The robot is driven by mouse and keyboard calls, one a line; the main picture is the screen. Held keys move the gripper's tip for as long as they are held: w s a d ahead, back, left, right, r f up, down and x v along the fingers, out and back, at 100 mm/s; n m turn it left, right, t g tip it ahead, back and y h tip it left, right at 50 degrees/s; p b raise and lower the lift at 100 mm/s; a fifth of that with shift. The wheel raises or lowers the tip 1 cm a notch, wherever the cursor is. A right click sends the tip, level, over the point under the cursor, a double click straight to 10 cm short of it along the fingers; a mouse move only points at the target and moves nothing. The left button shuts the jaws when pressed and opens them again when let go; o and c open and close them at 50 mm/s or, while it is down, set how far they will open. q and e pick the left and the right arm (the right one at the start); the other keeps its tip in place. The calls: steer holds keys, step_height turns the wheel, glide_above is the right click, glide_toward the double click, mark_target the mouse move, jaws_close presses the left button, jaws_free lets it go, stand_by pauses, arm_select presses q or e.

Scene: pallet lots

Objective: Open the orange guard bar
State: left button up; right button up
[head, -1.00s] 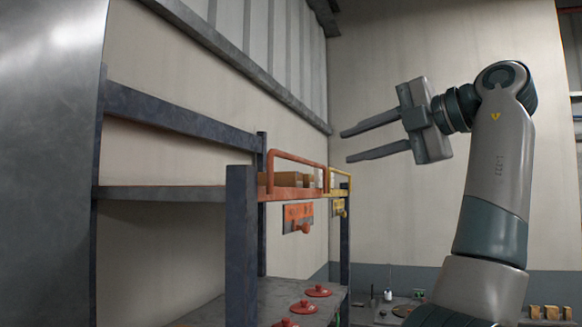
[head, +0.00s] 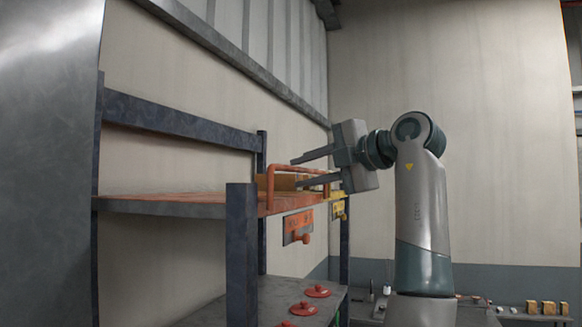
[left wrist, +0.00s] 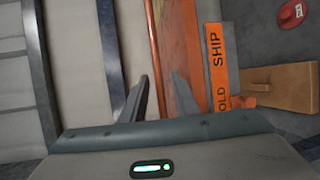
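The orange guard bar (head: 300,168) stands upright along the front of the upper shelf. In the left wrist view it shows as a thin orange rail (left wrist: 153,40). My left gripper (head: 297,173) is open at the bar, its two fingers apart and level with the top rail. In the left wrist view the rail runs into the gap between the fingertips (left wrist: 160,85); I cannot tell whether they touch it. My right gripper is not in view.
An orange HOLD/SHIP sign (left wrist: 219,65) with a knob hangs below the shelf edge. A yellow bar section (head: 338,208) is to the right. Brown boxes (head: 283,182) sit behind the bar. Red lidded discs (head: 317,291) lie on the lower shelf. A dark post (head: 241,250) stands in front.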

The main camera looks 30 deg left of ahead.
arm_select(q)
steer(key=shift+p+x, duration=0.7)
steer(key=shift+x, duration=1.5)
jaws_close()
